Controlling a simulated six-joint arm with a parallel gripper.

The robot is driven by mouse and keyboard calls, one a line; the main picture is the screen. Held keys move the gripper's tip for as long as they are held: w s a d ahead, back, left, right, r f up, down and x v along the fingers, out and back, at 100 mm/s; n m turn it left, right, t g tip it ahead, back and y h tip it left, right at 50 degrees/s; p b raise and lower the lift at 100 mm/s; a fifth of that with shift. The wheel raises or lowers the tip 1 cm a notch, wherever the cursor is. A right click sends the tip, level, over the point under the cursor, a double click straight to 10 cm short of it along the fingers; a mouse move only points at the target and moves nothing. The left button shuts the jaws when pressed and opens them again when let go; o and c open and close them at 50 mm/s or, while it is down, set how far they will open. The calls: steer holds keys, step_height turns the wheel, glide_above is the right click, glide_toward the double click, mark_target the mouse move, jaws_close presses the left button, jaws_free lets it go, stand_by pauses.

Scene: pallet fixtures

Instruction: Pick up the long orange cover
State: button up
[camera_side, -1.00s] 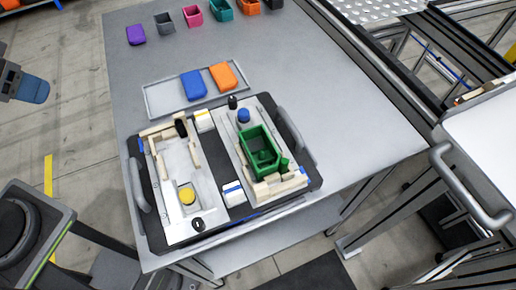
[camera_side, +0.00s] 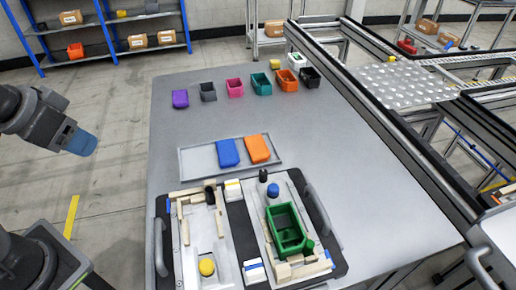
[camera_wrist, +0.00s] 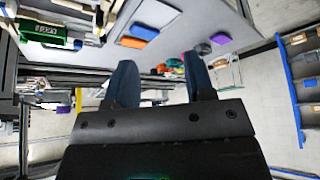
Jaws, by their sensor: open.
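The long orange cover (camera_side: 258,149) lies on a shallow grey tray (camera_side: 190,170) on the table, just right of a similar blue cover (camera_side: 228,152). In the wrist view the orange cover (camera_wrist: 145,32) shows near the top, with the blue cover (camera_wrist: 131,42) beside it. My gripper (camera_side: 84,143) is at the left of the side view, off the table and well away from the covers. In the wrist view my gripper (camera_wrist: 161,80) has its two dark blue fingers spread apart with nothing between them.
A pallet fixture (camera_side: 237,225) with a green box (camera_side: 289,232) and handles stands in front of the tray.

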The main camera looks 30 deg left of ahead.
stand_by(0.3)
steer(key=o, duration=0.4)
